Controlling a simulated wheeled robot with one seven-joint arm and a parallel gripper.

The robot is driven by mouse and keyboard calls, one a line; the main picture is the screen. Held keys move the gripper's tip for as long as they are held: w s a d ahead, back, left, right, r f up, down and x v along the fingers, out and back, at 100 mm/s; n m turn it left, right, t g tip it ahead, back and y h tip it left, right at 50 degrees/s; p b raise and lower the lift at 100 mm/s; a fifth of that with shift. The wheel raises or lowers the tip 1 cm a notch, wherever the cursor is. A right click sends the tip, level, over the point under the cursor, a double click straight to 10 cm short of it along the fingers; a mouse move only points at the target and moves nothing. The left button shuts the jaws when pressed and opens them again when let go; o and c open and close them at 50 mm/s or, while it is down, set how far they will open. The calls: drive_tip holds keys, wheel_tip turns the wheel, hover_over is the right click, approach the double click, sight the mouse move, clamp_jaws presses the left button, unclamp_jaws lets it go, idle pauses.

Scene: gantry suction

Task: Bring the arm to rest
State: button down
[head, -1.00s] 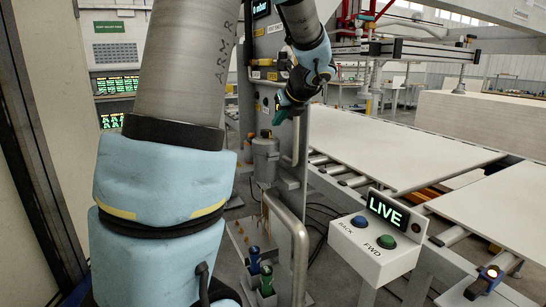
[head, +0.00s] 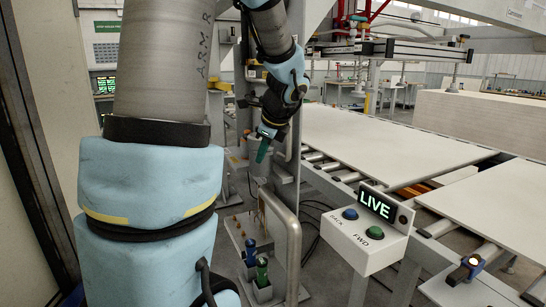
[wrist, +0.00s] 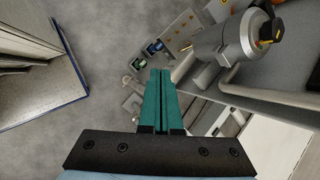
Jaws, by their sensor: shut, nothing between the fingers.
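My gripper (head: 262,156) hangs at the end of my arm in the upper middle of the head view, its green fingers pointing down in front of the grey post. In the wrist view the two green fingers (wrist: 160,72) lie side by side with only a thin line between them; the gripper is shut and empty. Nothing touches the fingertips in the wrist view.
A grey canister (wrist: 232,40) on the frame is close to the right of the fingers. Below stand a blue-handled and a green-handled tool (head: 262,270) in holders. A control box (head: 366,243) reading LIVE and a roller conveyor with pale boards (head: 380,140) are at right.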

drive_tip(key=s+a+f+n+g+h, duration=0.1)
drive_tip(key=s+a+f+n+g, duration=0.1)
drive_tip(key=s+f+n, duration=0.3)
drive_tip(key=s+a+f+n+g+h, duration=0.1)
drive_tip(key=s+f+n, duration=0.3)
drive_tip(key=s+n, duration=0.8)
drive_tip(key=n+h, duration=0.1)
drive_tip(key=n, duration=0.3)
drive_tip(key=shift+s+a+f+g, duration=0.25)
drive_tip(key=shift+a+f+g, duration=0.1)
drive_tip(key=shift+f+g, duration=0.05)
